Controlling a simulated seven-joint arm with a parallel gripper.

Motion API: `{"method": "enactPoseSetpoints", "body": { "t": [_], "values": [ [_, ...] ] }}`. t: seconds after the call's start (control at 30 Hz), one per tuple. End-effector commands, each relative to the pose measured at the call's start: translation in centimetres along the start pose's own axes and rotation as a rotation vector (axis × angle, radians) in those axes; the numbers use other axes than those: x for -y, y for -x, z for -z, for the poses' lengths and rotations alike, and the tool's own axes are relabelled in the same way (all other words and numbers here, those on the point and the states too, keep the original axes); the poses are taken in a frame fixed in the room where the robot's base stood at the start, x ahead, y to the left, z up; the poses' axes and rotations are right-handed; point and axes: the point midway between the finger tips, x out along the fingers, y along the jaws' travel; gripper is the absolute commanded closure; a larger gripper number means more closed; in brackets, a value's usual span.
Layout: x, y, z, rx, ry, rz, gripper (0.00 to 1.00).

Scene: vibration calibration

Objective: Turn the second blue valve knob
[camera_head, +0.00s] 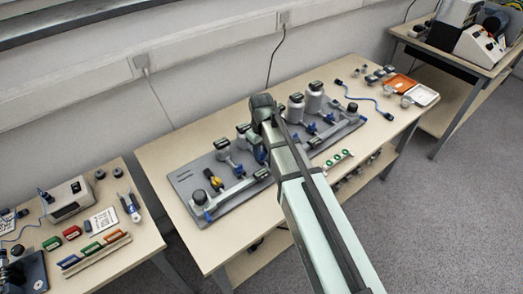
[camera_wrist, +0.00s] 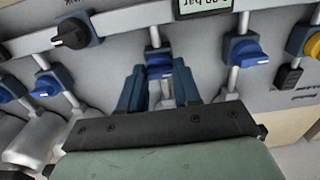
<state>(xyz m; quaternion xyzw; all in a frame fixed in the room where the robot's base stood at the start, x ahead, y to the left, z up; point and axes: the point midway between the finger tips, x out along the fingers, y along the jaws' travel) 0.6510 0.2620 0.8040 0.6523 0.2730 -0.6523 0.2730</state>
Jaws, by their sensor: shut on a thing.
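A panel (camera_head: 185,182) with pipes and several blue valve knobs lies on the middle table. In the wrist view my gripper (camera_wrist: 160,82) has its two blue fingers on either side of a blue valve knob (camera_wrist: 160,66), shut on it. The knob sits on a vertical grey pipe. Other blue knobs stand apart from the fingers: one to the right (camera_wrist: 248,52) and one to the left (camera_wrist: 46,83), with another at the far left edge. In the head view my arm hides the held knob and the middle of the panel.
A black knob (camera_wrist: 72,33) on a blue body is at upper left in the wrist view, and a yellow knob (camera_wrist: 313,43) is at the right edge. A display (camera_wrist: 203,7) reads in bar. Loose items lie on the table's right.

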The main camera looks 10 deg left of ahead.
Motion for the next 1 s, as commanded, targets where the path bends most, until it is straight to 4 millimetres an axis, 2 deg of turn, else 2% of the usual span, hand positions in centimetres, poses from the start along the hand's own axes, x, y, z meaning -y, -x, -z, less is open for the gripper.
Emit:
{"method": "enactPoseSetpoints", "body": {
  "t": [0.43,0.47,0.5,0.7,1.0],
  "values": [
    [-0.01,0.01,0.0,0.0,0.009,0.0,0.98],
    [-0.01,0.0,0.0,0.0,0.009,0.0,0.65],
    [-0.01,0.0,0.0,0.0,0.009,0.0,0.61],
    [0.0,0.0,0.0,0.0,0.008,0.0,0.42],
    [-0.01,0.18,0.01,0.0,0.008,0.0,0.42]
  ]
}}
